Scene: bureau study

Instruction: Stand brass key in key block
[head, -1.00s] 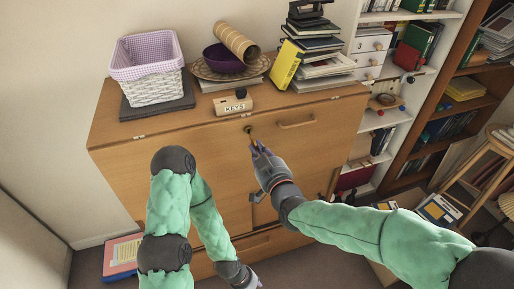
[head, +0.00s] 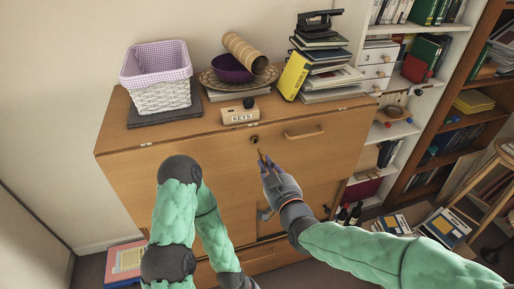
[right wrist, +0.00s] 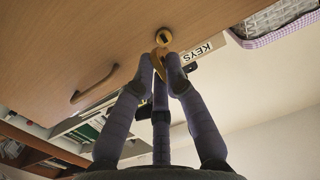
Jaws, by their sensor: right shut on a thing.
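The key block (head: 240,116) is a small pale wooden block labelled KEYS, on top of the bureau near its front edge. A dark round thing sits at its back right. My right gripper (head: 265,163) is shut on the brass key (head: 260,153), in front of the bureau's upper panel. The key points up toward the round keyhole (head: 255,139), with a small gap between them in the head view. In the right wrist view the key (right wrist: 158,62) shows between the fingertips (right wrist: 165,68), below the keyhole (right wrist: 162,38). My left arm runs off the bottom edge; its fingers are hidden.
On the bureau top stand a white basket (head: 160,92) with lilac lining, a purple bowl (head: 232,68) on a woven plate, and stacked books (head: 318,72) with a yellow one (head: 293,75). A drop-front handle (head: 303,133) is right of the keyhole. Bare wood surrounds the key block's front.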

